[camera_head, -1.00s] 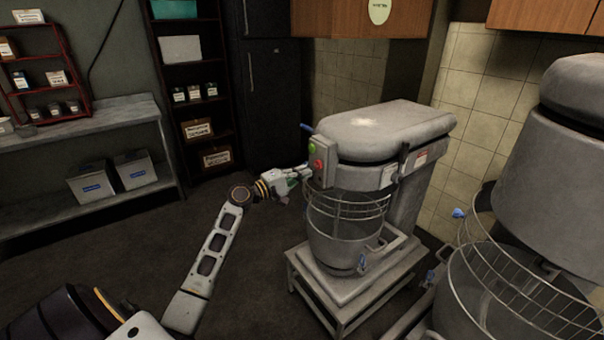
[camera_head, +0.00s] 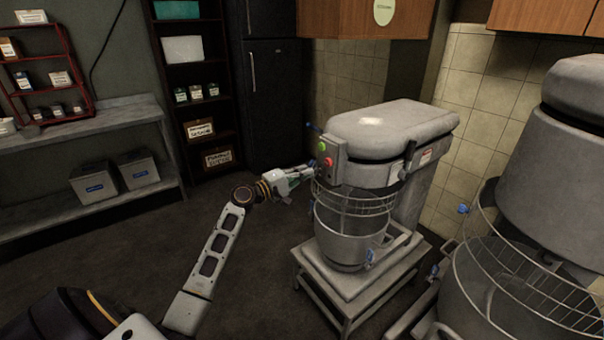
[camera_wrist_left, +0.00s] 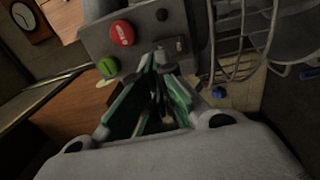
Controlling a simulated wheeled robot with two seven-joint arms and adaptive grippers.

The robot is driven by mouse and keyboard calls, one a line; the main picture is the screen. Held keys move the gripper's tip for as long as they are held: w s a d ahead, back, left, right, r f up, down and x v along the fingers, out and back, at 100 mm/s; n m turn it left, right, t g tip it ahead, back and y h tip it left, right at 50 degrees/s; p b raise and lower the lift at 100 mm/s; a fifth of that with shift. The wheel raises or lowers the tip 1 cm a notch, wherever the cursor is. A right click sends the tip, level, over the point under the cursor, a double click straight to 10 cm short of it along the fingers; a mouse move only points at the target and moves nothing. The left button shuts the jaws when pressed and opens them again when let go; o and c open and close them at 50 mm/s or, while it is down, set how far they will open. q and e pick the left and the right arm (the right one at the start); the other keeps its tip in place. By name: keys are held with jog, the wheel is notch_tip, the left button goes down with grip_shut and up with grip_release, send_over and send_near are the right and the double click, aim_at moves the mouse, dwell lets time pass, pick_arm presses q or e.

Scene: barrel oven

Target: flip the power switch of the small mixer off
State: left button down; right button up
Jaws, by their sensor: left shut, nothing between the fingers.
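The small mixer (camera_head: 385,135) is grey and stands on a low metal stand, with a wire guard over its bowl. Its control box (camera_head: 328,160) is on the left side of its head and carries a red and a green button. My left gripper (camera_head: 311,170) is close in front of this box. In the left wrist view the left gripper (camera_wrist_left: 160,68) is shut and empty, its tips at the lower edge of the control box (camera_wrist_left: 145,35). The red button (camera_wrist_left: 122,33) is left of the tips. A small switch plate (camera_wrist_left: 181,45) is just right of them; contact is unclear. My right gripper is out of view.
A large mixer (camera_head: 555,150) with a wire guard stands at the right. A shelf rack (camera_head: 185,80) and a dark fridge (camera_head: 275,100) stand behind. A metal bench (camera_head: 110,113) is at the left. The floor left of the small mixer is clear.

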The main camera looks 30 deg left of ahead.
pick_arm(q)
jog(key=shift+s+a, duration=0.25)
jog(key=shift+s, duration=0.35)
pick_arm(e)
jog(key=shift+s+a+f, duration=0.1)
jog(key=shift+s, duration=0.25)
pick_arm(q)
jog(key=r+v, duration=0.2)
jog(key=v, duration=0.7)
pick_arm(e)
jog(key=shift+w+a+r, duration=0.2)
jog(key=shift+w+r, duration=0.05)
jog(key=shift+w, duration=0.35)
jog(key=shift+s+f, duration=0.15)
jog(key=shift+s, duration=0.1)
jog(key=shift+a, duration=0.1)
